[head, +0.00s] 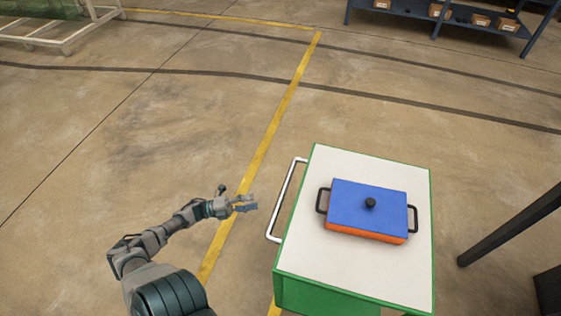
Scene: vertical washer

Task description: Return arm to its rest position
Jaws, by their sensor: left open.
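My left arm comes in from the lower left. Its gripper (250,203) is open and empty, held over the floor to the left of the cart's white handle. It is apart from the handle and from everything on the cart. My right gripper is not in the head view.
A green cart with a white top (330,268) stands at the right, with a white handle (284,205) on its left side. A dark leg (510,226) stands at the far right. Floor left of the cart is clear.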

